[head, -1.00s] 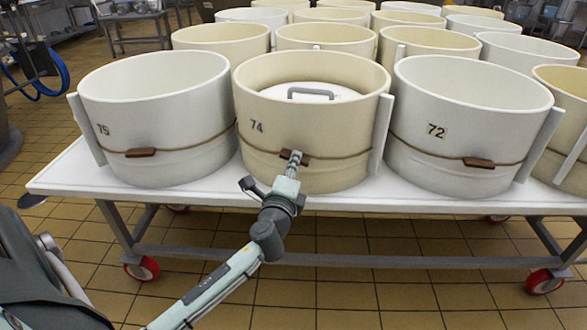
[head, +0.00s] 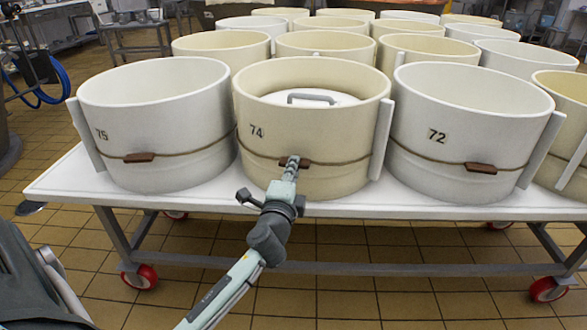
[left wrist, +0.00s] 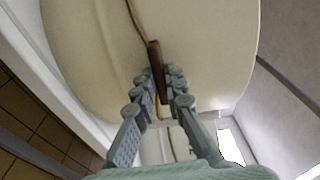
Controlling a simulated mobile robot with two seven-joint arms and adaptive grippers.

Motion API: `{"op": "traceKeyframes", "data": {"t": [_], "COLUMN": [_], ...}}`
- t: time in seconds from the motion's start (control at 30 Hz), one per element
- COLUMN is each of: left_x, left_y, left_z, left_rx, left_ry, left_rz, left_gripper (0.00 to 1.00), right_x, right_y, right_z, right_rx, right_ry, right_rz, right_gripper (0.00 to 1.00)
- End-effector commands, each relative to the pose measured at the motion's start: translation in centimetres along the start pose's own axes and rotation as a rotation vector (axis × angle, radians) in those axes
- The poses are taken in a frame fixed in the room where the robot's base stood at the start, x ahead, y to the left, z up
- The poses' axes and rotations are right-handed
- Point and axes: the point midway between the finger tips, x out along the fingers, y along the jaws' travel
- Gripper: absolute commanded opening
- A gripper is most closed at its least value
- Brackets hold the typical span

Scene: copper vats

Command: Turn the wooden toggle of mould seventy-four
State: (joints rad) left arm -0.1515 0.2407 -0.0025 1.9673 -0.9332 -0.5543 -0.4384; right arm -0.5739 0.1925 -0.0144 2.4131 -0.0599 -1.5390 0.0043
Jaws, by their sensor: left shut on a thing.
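Mould seventy-four (head: 330,130) is a cream round tub at the front middle of the white table, with a lid and grey handle inside. A brown cord runs around it and holds the wooden toggle (head: 306,163), a small brown bar on its front wall. My left gripper (head: 291,163) is at the toggle and hides part of it. In the left wrist view the fingers (left wrist: 160,85) are shut on the toggle (left wrist: 158,70), which stands out lengthwise between them. The mould wall (left wrist: 95,50) is close behind. My right gripper is not in view.
Mould 75 (head: 155,110) stands to the left and mould 72 (head: 465,115) to the right, each with its own cord and toggle. More moulds fill the table behind. The white table edge (head: 400,208) lies under the arm; tiled floor in front is free.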

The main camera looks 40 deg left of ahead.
Motion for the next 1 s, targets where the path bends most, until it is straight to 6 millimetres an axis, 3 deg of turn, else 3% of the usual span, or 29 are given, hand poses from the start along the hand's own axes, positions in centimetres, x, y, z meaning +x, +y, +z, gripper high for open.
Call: {"op": "traceKeyframes", "data": {"t": [0.07, 0.1, 0.27, 0.53, 0.67, 1.0], "left_x": [0.0, 0.0, 0.0, -0.1, -1.1, -8.0], "left_y": [0.0, 0.0, 0.0, 0.0, 0.1, 0.2], "left_z": [0.0, 0.0, 0.0, 0.0, 0.0, 0.0], "left_rx": [-0.002, -0.002, -0.001, 0.0, 0.0, -0.002], "left_ry": [0.0, 0.0, 0.0, 0.0, 0.001, -0.001], "left_rz": [0.0, 0.0, 0.0, 0.0, 0.003, 0.006], "left_gripper": [0.0, 0.15, 0.32, 0.32, 0.32, 0.32], "right_x": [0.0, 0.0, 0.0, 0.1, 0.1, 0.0], "right_y": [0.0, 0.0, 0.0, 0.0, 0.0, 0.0], "right_z": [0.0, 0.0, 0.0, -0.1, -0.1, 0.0], "right_rx": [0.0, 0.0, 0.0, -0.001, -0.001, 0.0], "right_ry": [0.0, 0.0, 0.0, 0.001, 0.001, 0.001], "right_rz": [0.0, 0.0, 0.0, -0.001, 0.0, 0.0], "right_gripper": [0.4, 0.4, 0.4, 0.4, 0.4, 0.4]}}
